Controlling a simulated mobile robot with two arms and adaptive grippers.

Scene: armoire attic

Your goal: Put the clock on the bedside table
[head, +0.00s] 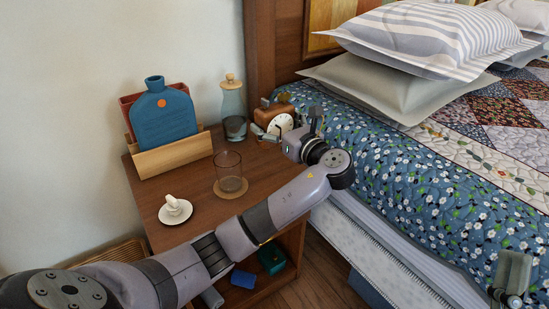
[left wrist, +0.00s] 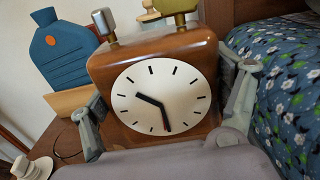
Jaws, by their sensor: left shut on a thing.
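The clock (head: 281,125) is a brown wooden box with a white round face and two knobs on top. It is at the back right corner of the bedside table (head: 205,205), close to the bed. My left gripper (head: 277,134) is shut on it; in the left wrist view the clock (left wrist: 165,96) fills the middle, with a finger on each side. The clock looks roughly upright, slightly tilted in that view. Its base is hidden, so I cannot tell whether it touches the table top. Part of my right gripper (head: 512,278) shows at the lower right, over the bed side.
On the table stand a wooden holder (head: 172,156) with a blue bottle-shaped piece (head: 163,115), a stoppered glass bottle (head: 233,105), a glass on a coaster (head: 230,172) and a white saucer (head: 175,211). The bed (head: 400,180) borders the right side. My left arm crosses the table's front.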

